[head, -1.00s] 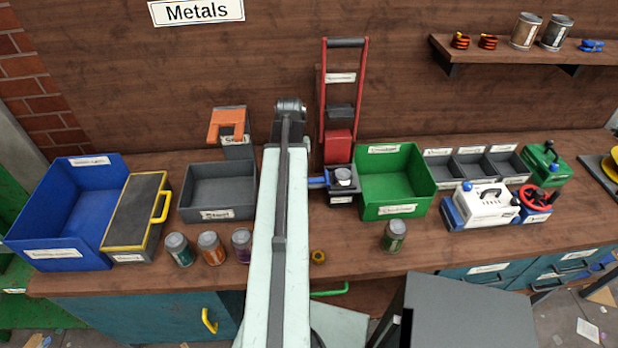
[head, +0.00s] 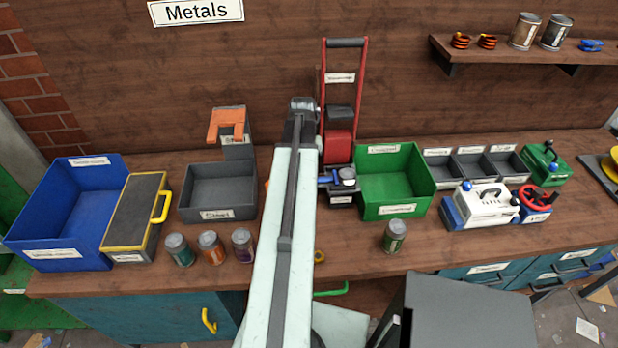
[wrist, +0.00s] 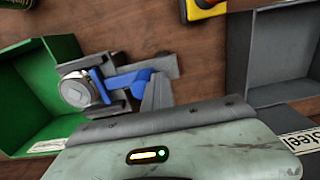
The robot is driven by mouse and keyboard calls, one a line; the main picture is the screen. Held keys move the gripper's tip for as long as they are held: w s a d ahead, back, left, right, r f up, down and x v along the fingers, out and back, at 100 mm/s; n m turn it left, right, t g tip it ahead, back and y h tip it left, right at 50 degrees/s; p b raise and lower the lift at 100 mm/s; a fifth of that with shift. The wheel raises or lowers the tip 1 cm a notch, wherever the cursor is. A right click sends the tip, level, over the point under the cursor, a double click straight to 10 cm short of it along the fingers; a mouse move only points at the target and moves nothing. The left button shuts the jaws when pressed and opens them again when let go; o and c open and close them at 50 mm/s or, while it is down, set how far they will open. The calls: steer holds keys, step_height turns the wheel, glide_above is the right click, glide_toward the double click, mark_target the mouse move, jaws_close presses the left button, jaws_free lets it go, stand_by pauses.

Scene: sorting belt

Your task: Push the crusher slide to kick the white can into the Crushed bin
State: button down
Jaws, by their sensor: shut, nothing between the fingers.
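The white can (head: 348,175) stands on the crusher's base (head: 340,198), below the red frame and right beside the green Crushed bin (head: 412,212). The blue crusher slide (head: 327,180) is against the can's left side. In the wrist view the can (wrist: 76,92) shows its round top, with the blue slide (wrist: 128,79) next to it and the green bin (wrist: 40,60) beyond. My gripper (wrist: 157,92) is shut and empty, at the slide's outer end; it seems to touch the slide. In the head view my arm hides the gripper.
The grey Steel bin (head: 217,215) stands left of my arm. Several cans stand along the front of the bench, one of them green (head: 395,237) before the green bin. A white device (head: 482,207) stands farther right. The bench before the crusher is mostly clear.

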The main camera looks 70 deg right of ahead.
mark_target(320, 179)
steer(key=shift+s+d, duration=0.35)
steer(key=shift+s, duration=0.5)
steer(key=shift+s+d, duration=0.3)
steer(key=shift+s, duration=0.55)
steer(key=shift+s+d, duration=0.35)
steer(key=shift+s, duration=0.5)
steer(key=shift+w+a, duration=1.85)
steer(key=shift+w, duration=2.9)
step_height(320, 179, up, 8)
steer(key=p, duration=0.8)
